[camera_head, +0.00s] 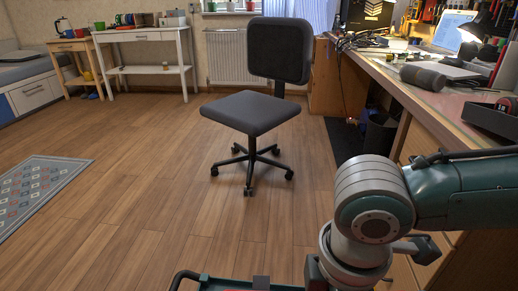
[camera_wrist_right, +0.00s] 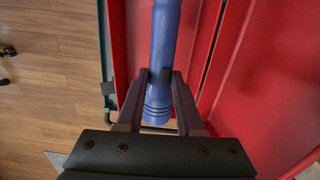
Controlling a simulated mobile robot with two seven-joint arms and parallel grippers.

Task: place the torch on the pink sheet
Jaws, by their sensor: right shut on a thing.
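The blue torch (camera_wrist_right: 165,38) shows in the right wrist view, its long ribbed body running up out of the top edge. My right gripper (camera_wrist_right: 159,88) is shut on it, with one dark finger on each side near its wider lower end. The torch is over or against a red surface; I cannot tell if it touches it. In the head view my right arm comes in from the right, but its gripper and the torch are not visible there. My left gripper is not in view.
A wooden desk (camera_head: 385,75) at the right carries a dark cylinder (camera_head: 422,78), a laptop (camera_head: 455,30), a lamp (camera_head: 480,28) and a dark case (camera_head: 492,118). An office chair (camera_head: 250,110) stands mid-floor. A patterned rug (camera_head: 38,185) lies left. The wooden floor between is clear.

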